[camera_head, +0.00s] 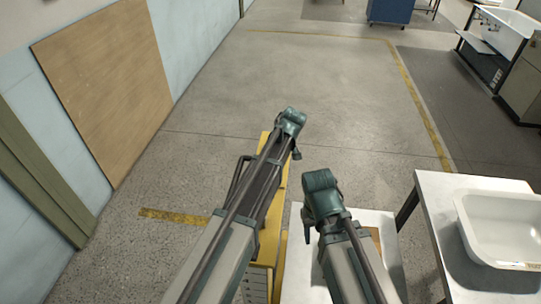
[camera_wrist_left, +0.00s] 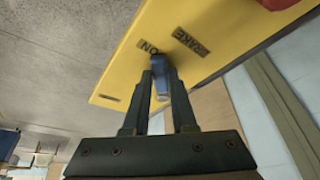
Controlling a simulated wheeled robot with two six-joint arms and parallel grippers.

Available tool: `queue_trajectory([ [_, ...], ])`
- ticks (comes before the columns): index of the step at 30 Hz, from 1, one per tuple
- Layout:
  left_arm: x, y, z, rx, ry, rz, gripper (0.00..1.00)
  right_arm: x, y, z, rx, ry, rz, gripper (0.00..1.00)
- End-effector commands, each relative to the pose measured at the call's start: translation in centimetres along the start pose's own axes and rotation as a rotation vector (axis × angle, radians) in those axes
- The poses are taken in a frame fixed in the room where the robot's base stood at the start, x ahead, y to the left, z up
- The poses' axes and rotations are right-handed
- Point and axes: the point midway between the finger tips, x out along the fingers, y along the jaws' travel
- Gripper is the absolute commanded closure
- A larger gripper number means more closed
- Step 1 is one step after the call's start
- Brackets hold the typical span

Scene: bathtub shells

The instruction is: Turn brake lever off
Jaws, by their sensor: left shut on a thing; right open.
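The brake lever (camera_wrist_left: 160,78) is a small blue handle on a yellow panel (camera_wrist_left: 215,30) in the left wrist view. Labels reading "BRAKE" and "ON" lie beside the lever; a third label (camera_wrist_left: 109,98) is too small to read. My left gripper (camera_wrist_left: 161,80) is shut on the lever, with one finger on each side. In the head view my left arm reaches over the yellow cabinet (camera_head: 267,247), which hides the lever. My right gripper (camera_head: 307,237) points down, open and seemingly empty, right of the cabinet.
A white bathtub shell (camera_head: 505,225) rests on a white table (camera_head: 435,190) at the right. A white surface (camera_head: 300,270) lies under my right arm. A red part (camera_wrist_left: 277,3) shows at the panel's edge. A brown board (camera_head: 105,85) stands against the left wall. The floor ahead is clear.

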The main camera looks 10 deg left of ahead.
Motion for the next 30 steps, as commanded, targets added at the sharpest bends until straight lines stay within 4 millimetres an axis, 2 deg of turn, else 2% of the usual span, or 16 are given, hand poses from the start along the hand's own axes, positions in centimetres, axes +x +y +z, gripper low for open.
queue_trajectory([
  [3,0.1,1.2,-0.2,-0.100,-0.001,-0.043,1.00,0.0,0.0,0.0,0.000,0.000,0.000,0.50],
  [15,0.4,3.7,-1.0,-0.445,-0.001,-0.184,1.00,0.0,0.0,0.0,0.000,0.000,0.000,0.50],
  [30,0.9,5.3,-2.1,-0.729,-0.002,-0.301,1.00,0.0,0.0,0.0,0.000,0.000,0.000,0.50],
])
